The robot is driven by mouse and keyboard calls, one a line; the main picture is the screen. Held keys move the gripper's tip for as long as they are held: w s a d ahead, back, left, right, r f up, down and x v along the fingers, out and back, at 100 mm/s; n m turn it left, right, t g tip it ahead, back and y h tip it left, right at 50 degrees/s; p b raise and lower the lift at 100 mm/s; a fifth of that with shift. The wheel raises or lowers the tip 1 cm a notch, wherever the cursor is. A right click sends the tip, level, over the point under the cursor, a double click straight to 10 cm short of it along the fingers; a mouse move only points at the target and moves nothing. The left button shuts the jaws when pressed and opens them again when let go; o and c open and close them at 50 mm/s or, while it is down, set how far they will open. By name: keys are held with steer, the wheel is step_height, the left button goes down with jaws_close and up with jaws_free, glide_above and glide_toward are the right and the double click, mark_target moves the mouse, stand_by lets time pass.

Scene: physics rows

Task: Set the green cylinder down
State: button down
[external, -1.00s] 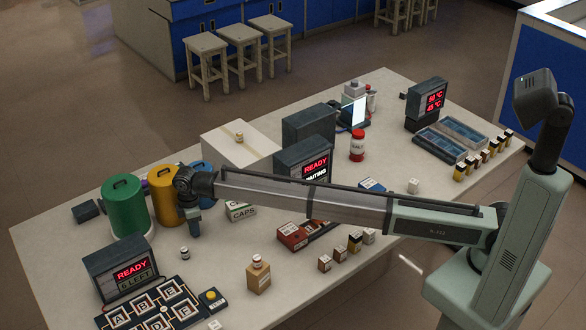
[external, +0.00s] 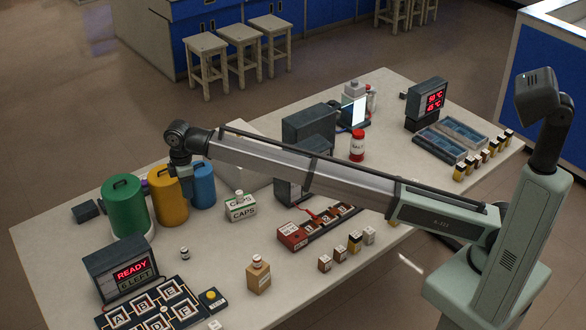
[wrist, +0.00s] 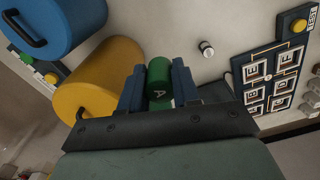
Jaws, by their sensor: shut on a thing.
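The green cylinder (wrist: 159,74) is small and carries a pale letter A. In the wrist view it sits between the two blue fingers of my gripper (wrist: 157,84), which is shut on it. In the external view my gripper (external: 186,190) hangs above the table, in front of the yellow and blue canisters; I cannot make out the cylinder there. A board with lettered squares (external: 152,309) lies at the table's front left and also shows at the right of the wrist view (wrist: 268,78).
Green (external: 124,210), yellow (external: 167,200) and blue (external: 203,186) canisters stand at the back left. A READY display (external: 122,268) stands behind the lettered board. A small vial (external: 185,253), a capped brown box (external: 258,277) and a CAPS box (external: 240,207) stand nearby.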

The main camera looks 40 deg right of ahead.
steer(key=shift+s+a+r, duration=0.2)
steer(key=shift+a+r, duration=0.05)
steer(key=shift+r, duration=0.1)
steer(key=s+a, duration=0.3)
steer(key=n, duration=0.1)
glide_above(230, 268)
step_height(230, 268, down, 8)
steer(key=shift+w+f, duration=0.1)
steer(key=shift+f, duration=4.6)
steer(key=shift+f, duration=0.1)
steer(key=c, duration=0.8)
jaws_free()
